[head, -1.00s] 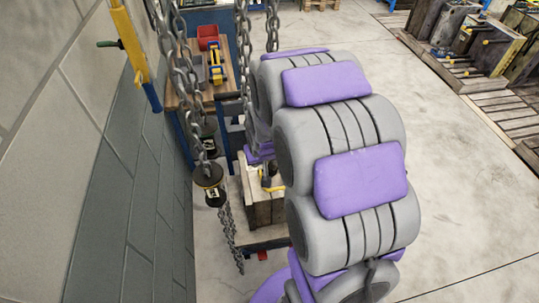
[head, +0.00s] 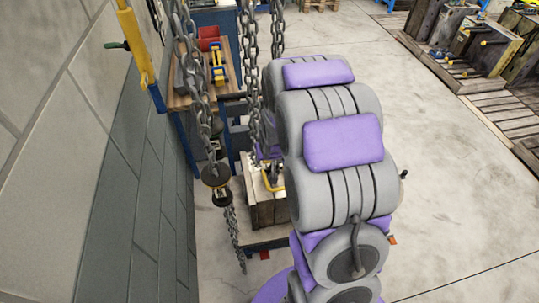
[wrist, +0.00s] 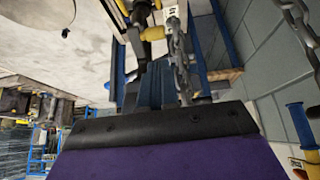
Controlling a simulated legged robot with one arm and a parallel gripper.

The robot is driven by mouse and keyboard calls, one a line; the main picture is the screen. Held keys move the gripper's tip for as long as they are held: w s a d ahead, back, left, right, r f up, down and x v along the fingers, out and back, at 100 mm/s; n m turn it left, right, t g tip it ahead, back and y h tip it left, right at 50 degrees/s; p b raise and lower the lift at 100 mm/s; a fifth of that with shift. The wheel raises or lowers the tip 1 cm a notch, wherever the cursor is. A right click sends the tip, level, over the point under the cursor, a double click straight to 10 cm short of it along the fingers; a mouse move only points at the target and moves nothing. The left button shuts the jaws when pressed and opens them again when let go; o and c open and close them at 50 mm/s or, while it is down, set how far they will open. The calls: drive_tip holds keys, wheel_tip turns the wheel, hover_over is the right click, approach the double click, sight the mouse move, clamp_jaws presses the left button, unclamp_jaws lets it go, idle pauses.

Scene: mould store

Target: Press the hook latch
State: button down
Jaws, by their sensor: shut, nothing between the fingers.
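A chain (head: 188,60) with a dark, yellow-banded block (head: 216,178) hangs on the left in the head view. Another chain (head: 250,50) drops behind my arm towards a yellow bent part (head: 271,180) on a block-shaped mould (head: 266,208). I cannot tell whether that part is the hook latch. In the wrist view, a chain (wrist: 180,60) and a dark and yellow fitting (wrist: 150,33) show beyond my gripper (wrist: 160,122). My gripper's purple and black body fills the bottom there, shut and empty. In the head view it is mostly hidden behind my arm. Contact with the hook cannot be seen.
A workbench (head: 176,101) with a red bin (head: 208,40) stands at the back left. The grey wall (head: 110,190) is close on the left. The floor (head: 440,170) on the right is clear, with wooden pallets (head: 500,113) bearing moulds farther right.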

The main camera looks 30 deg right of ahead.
drive_tip(key=b+x, duration=0.2)
drive_tip(key=x, duration=1)
drive_tip(key=shift+d+f+b, duration=0.15)
drive_tip(key=shift+d+b, duration=0.05)
drive_tip(key=shift+b, duration=0.1)
